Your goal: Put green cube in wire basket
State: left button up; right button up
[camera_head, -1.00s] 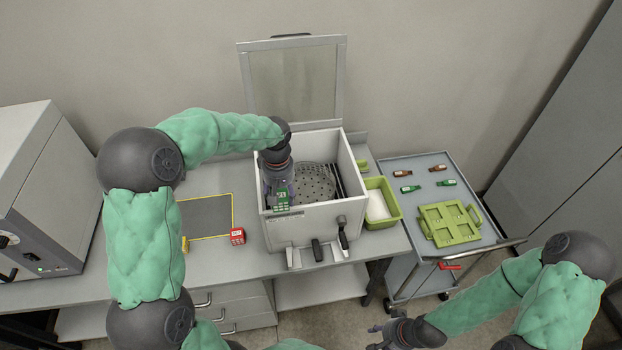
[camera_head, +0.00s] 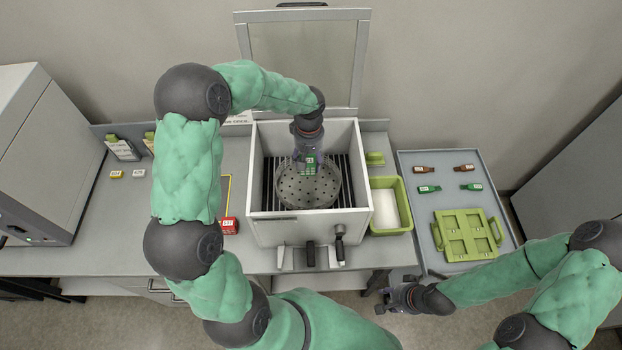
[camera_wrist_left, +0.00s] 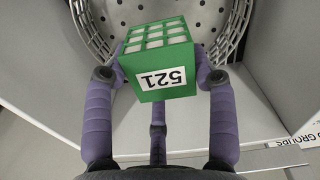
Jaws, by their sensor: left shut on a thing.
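The green cube (camera_wrist_left: 160,62) is a lattice block with a white label reading 521. My left gripper (camera_head: 309,160) is shut on the green cube, which also shows small in the head view (camera_head: 310,168). The wire basket (camera_head: 296,190) is a round perforated grey basket inside the open white box. The cube is held over the basket, apart from its floor as far as the views show. The basket's perforated wall shows behind the cube in the left wrist view (camera_wrist_left: 232,35). My right gripper (camera_head: 386,301) is at the lower right, empty, well away from the box; its fingers are small.
The white box (camera_head: 308,228) has its lid (camera_head: 303,65) raised at the back. A red cube (camera_head: 229,226) sits left of the box. A green bin (camera_head: 404,218) stands to the right. A cart (camera_head: 424,255) holds a green tray (camera_head: 494,247) and several small bottles.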

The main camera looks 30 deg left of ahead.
aim_at(309, 182)
pick_arm(q)
notch_tip(309, 182, down, 8)
jog(key=shift+s+f, duration=0.1)
jog(key=shift+f, duration=0.5)
jog(key=shift+f, duration=0.2)
jog(key=o, duration=1.1)
jog(key=shift+r, duration=0.15)
notch_tip(309, 182, up, 12)
jog(key=shift+r, duration=0.1)
